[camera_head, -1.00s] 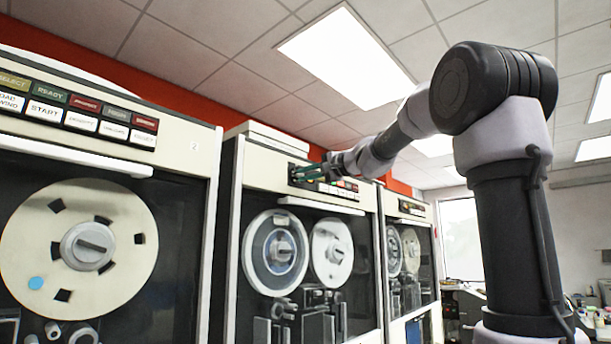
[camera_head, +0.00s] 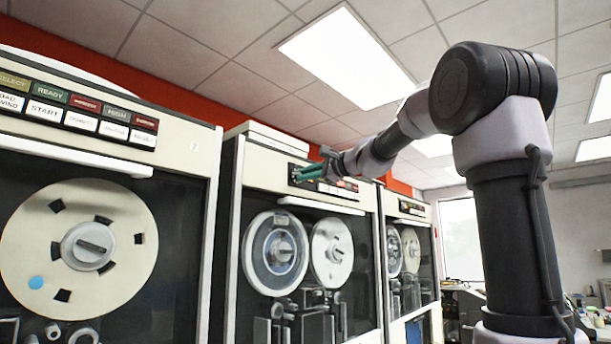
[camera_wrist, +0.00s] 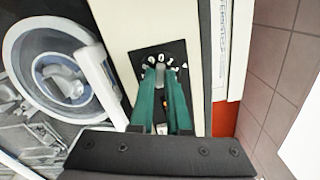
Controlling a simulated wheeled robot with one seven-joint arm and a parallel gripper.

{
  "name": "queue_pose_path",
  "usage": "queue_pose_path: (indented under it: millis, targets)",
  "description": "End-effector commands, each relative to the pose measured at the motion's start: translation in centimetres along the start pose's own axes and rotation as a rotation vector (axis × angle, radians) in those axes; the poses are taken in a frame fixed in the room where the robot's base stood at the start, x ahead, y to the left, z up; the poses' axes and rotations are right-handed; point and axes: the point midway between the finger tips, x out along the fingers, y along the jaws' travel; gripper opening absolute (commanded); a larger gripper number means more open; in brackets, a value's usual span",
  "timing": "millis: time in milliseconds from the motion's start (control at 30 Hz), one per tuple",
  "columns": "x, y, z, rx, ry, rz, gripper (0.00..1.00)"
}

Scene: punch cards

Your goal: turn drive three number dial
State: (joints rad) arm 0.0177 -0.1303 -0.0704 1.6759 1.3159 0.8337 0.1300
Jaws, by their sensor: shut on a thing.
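The number dial shows in the wrist view as a black plate with white digits (camera_wrist: 161,57), set in the cream front of a tape drive. My gripper (camera_wrist: 161,71) has two green fingers, shut on the dial's small knob; the fingers hide most of the knob. In the head view my gripper (camera_head: 297,174) reaches the control strip at the top of the middle tape drive (camera_head: 262,165). The dial itself is hidden there behind the fingers. The dial's exact setting cannot be read.
A tape drive marked 2 (camera_head: 188,160) stands at the left, close to the camera. Another drive (camera_head: 424,212) stands at the right. The middle drive's reels (camera_wrist: 62,75) lie beside my gripper in the wrist view. Open room lies right of the drives.

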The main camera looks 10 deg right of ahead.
Motion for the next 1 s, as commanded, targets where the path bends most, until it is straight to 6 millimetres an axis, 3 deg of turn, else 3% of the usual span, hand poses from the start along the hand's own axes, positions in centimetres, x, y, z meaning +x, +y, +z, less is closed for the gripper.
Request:
queue_pose_path:
  millis: [367,400,467,800,1000]
  targets:
    - [0.0,0.2,-0.1,0.005,0.0,0.003,0.0]
    - [0.0,0.2,-0.1,0.005,0.0,0.003,0.26]
    - [0.0,0.1,-0.1,0.005,0.0,0.003,0.45]
    - [-0.2,0.0,0.0,0.004,0.001,0.001,0.45]
    - [-2.9,-0.1,0.0,0.003,0.003,-0.002,0.45]
